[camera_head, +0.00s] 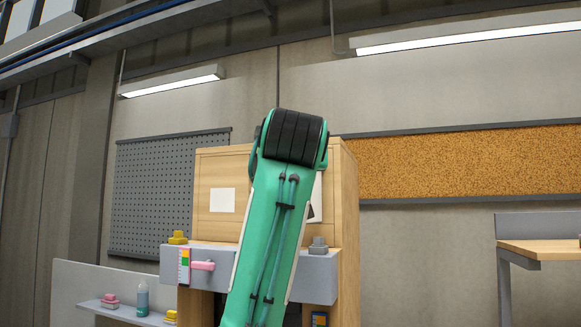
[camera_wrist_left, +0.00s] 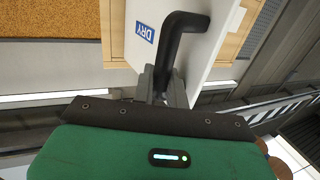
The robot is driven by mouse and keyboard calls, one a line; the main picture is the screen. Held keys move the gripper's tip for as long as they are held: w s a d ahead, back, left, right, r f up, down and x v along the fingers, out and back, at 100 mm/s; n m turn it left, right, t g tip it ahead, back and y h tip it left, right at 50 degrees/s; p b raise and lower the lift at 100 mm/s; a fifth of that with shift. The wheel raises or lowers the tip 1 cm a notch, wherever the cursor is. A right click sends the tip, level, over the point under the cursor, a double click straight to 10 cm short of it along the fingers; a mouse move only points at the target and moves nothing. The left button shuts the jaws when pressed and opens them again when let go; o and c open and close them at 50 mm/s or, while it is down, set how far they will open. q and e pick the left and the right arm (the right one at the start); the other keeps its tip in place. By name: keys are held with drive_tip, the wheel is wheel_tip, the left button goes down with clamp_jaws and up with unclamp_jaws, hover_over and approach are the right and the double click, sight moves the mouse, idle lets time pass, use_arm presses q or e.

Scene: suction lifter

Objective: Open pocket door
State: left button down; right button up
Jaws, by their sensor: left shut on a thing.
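In the left wrist view, a white door panel (camera_wrist_left: 207,45) with a blue "DRY" label (camera_wrist_left: 144,32) carries a black bar handle (camera_wrist_left: 170,42). The panel shows tilted against a light wooden frame (camera_wrist_left: 240,37). My left gripper (camera_wrist_left: 162,84) is shut on the handle, with its grey fingers at the handle's lower part. In the head view, a green arm of mine stands in front of a wooden cabinet (camera_head: 348,210) and hides much of its front. A white panel edge (camera_head: 318,190) shows beside the arm. The gripper is hidden there, and my right gripper is not in view.
A grey ledge (camera_head: 318,278) crosses the cabinet front, with a yellow piece (camera_head: 177,238) and a grey piece (camera_head: 318,246) on it. A pink-handled part (camera_head: 203,266) sticks out. A bottle (camera_head: 142,297) stands on a low left shelf. A table (camera_head: 545,247) stands at right.

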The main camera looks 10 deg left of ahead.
use_arm(q)
drive_tip(key=shift+s+d+r, duration=0.2)
drive_tip(key=shift+d+r, duration=0.15)
drive_tip(key=shift+d, duration=0.05)
drive_tip(key=c, duration=1.6)
unclamp_jaws()
drive_tip(key=shift+w, duration=0.2)
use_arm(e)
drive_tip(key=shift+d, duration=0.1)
use_arm(q)
drive_tip(key=shift+d+f, duration=0.1)
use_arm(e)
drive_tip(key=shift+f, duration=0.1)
